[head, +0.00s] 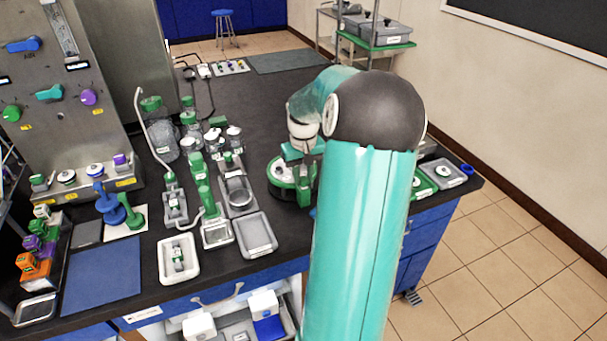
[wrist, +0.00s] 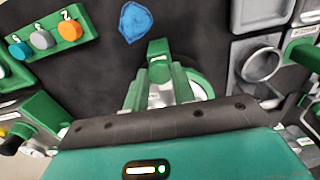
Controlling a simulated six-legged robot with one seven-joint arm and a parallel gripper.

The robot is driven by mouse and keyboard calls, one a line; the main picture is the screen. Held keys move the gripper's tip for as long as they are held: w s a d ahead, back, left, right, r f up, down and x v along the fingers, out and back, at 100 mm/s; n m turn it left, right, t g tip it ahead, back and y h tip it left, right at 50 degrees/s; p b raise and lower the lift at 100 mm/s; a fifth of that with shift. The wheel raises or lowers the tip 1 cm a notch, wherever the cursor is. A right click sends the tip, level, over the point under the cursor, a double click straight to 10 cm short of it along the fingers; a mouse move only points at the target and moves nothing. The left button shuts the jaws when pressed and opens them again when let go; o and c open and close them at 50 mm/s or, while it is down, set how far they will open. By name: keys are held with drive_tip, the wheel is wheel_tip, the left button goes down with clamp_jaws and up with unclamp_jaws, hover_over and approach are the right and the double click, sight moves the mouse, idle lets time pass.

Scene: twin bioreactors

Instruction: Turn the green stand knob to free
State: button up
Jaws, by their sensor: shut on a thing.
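The green stand (head: 281,183), with a rounded green and white base, stands on the dark bench just left of my upright teal arm in the head view. My gripper (head: 303,168) reaches down at it, and the arm hides much of the stand. In the wrist view the green knob (wrist: 159,48) stands up between the two fingers of my gripper (wrist: 159,88). The fingers are shut on it. Part of a pale disc shows beside the right finger. No marking that tells the knob's setting can be read.
In the wrist view a green plate with blue, grey and orange knobs (wrist: 43,39) lies left, and a blue patch (wrist: 134,21) lies beyond. Grey trays (head: 257,235) and green-capped bottles (head: 196,164) crowd the bench left of my gripper.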

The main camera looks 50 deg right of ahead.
drive_tip(key=m, duration=0.4)
drive_tip(key=shift+w, duration=0.1)
drive_tip(key=m, duration=0.4)
drive_tip(key=shift+r, duration=0.1)
drive_tip(key=m, duration=0.9)
drive_tip(key=shift+m, duration=0.3)
idle(0.3)
drive_tip(key=o, duration=1)
